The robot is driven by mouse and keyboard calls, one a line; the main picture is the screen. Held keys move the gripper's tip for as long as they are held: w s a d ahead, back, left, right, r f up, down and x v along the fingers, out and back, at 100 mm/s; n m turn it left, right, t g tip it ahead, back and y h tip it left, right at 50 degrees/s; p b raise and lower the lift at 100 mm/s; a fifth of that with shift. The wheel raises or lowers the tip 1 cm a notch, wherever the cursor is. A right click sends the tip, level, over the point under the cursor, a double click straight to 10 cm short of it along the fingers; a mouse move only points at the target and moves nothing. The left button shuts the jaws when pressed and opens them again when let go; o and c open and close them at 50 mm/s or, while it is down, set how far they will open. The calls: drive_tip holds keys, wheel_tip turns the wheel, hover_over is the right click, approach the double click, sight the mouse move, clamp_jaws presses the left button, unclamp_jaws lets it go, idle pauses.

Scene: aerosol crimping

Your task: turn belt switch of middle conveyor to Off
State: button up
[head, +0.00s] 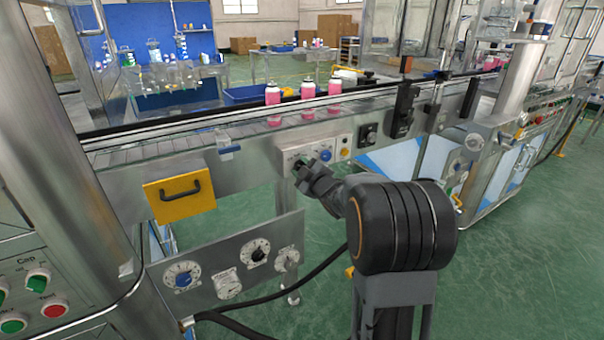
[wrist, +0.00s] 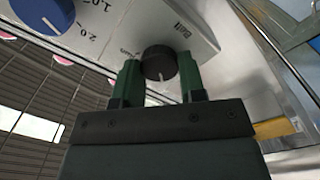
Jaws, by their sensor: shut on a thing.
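The belt switch (wrist: 159,64) is a round black knob with a white pointer line, on a light metal panel marked "Belt" in the wrist view. My gripper (wrist: 160,80) has its two green fingers on either side of the knob, shut on it. In the head view my gripper (head: 303,170) reaches the small control panel (head: 345,143) on the front of the middle conveyor (head: 230,168). The knob is hidden there behind the gripper. The pointer line faces toward the gripper's palm in the wrist view; the Off mark is not readable.
A blue dial (wrist: 52,14) sits beside the knob; it also shows in the head view (head: 326,155). Pink bottles (head: 273,100) stand on the belt. A yellow plate with a handle (head: 180,197) and a lower dial panel (head: 228,265) lie to the left.

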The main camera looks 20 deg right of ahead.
idle(0.4)
drive_tip(key=o, duration=0.9)
drive_tip(key=s, duration=0.4)
drive_tip(key=s+d+p, duration=0.1)
drive_tip(key=s, duration=0.8)
drive_tip(key=shift+s+d, duration=0.25)
drive_tip(key=shift+s, duration=0.15)
drive_tip(key=shift+p, duration=0.3)
